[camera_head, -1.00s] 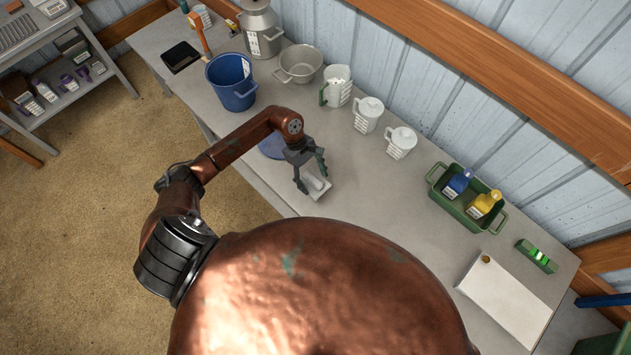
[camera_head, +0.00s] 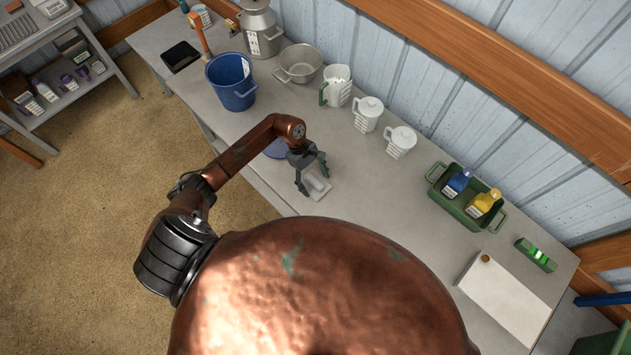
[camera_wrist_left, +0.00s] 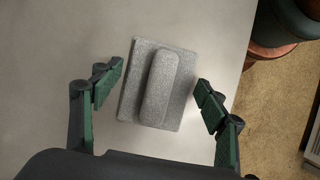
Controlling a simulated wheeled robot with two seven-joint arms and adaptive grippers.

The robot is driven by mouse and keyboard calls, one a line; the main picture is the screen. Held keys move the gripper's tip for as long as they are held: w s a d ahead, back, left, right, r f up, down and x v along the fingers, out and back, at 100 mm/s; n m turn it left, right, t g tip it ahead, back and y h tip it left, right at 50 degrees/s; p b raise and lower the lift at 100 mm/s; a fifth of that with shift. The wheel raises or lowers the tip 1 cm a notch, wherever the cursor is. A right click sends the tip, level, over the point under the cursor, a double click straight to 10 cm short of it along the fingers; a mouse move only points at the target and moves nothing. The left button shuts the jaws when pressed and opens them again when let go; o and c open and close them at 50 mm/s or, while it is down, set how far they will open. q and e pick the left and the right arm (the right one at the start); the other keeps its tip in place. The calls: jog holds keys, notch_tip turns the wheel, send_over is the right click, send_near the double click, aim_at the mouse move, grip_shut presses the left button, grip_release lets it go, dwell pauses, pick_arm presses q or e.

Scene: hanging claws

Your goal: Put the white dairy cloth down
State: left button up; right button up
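The white dairy cloth (camera_head: 318,185) lies on the bench top near its front edge. In the left wrist view it is a light grey-white square with a raised roll (camera_wrist_left: 160,88) along its middle. My left gripper (camera_head: 310,183) is just above the cloth. In the left wrist view the fingers of my left gripper (camera_wrist_left: 158,88) are spread on both sides of the cloth, with a gap on each side, and hold nothing. My right gripper is in neither view.
A blue bucket (camera_head: 231,82) and a blue lid-like disc (camera_head: 276,149) are left of the gripper. White jugs (camera_head: 368,113) stand behind. A green crate (camera_head: 448,193) with bottles and a white board (camera_head: 505,303) are to the right. Bare bench (camera_head: 385,195) lies right of the cloth.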

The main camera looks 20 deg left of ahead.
pick_arm(q)
jog(key=shift+o, duration=1)
jog(key=shift+r+p, duration=0.3)
jog(key=b+v, duration=0.1)
jog(key=v, duration=1)
jog(key=shift+r, duration=0.35)
jog(key=shift+a, duration=0.1)
